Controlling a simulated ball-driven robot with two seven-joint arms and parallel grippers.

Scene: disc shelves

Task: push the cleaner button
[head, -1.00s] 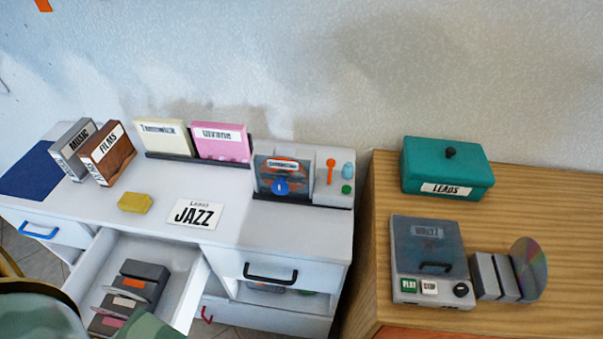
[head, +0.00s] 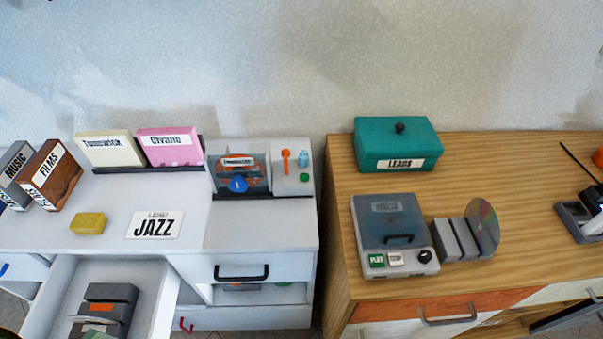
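A grey device (head: 293,184) stands at the right end of the white desk, against the wall. It looks like the cleaner, though I can read no such label on it. It holds a disc (head: 252,177) with an orange and dark face behind a clear front. A blue round knob (head: 238,185) sits low on that front. On its right panel are an orange lever (head: 286,160), a small light-blue bottle-like part (head: 304,158) and a small green button (head: 304,177). Neither of my grippers shows in the head view.
A player (head: 386,225) with PLAY and a second button, grey cases (head: 455,240) with a disc (head: 484,226), and a teal LEADS box (head: 397,146) stand on the wooden cabinet. The open drawer (head: 155,300) juts out at lower left. Desk space before the device is clear.

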